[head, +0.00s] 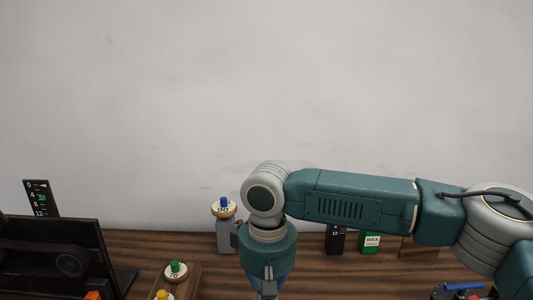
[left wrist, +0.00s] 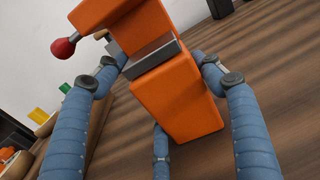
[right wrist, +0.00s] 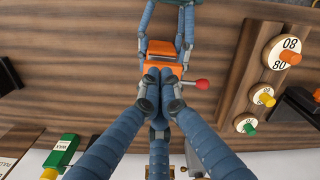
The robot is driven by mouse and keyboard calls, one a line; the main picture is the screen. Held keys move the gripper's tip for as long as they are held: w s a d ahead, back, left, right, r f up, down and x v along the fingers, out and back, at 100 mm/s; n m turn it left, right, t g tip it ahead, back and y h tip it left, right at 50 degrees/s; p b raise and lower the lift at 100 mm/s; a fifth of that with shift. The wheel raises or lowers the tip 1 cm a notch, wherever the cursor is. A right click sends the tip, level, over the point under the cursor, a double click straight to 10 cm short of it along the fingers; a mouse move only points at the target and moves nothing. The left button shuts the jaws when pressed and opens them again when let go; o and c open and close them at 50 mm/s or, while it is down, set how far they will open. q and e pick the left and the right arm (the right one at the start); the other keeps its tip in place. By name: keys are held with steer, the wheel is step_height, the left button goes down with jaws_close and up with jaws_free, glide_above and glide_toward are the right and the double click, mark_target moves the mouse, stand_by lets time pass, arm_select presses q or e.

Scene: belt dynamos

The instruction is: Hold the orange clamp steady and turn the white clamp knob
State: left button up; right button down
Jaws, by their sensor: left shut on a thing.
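The orange clamp (left wrist: 178,100) fills the middle of the left wrist view, with a grey bar across it and a red knob (left wrist: 62,47) at its side. My left gripper (left wrist: 172,85) is shut on the clamp, its blue fingers on both sides. The clamp (right wrist: 160,69) also shows in the right wrist view, between my two grippers. My right gripper (right wrist: 158,78) has its fingertips drawn together right in front of the clamp. I cannot see the white knob; the fingers may hide it. My right arm also shows in the head view, its gripper (head: 266,291) cut by the lower edge.
A grey post (head: 224,236) with a blue-topped knob stands on the wooden table. A green knob (head: 176,266) is nearer. A black panel (head: 55,240) is at left. A green WAX box (head: 369,243) stands at the back. Round dials (right wrist: 287,50) line the right wrist view's right side.

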steer(key=shift+w+d+f, duration=0.1)
steer(key=shift+d+f, duration=0.25)
steer(key=shift+f, duration=0.25)
steer(key=shift+w+d, duration=0.5)
steer(key=shift+d, duration=0.35)
steer(key=shift+w+d, duration=0.1)
steer(key=shift+d, duration=0.15)
step_height(320, 180, up, 6)
steer(key=shift+s+r, duration=0.25)
stand_by(0.4)
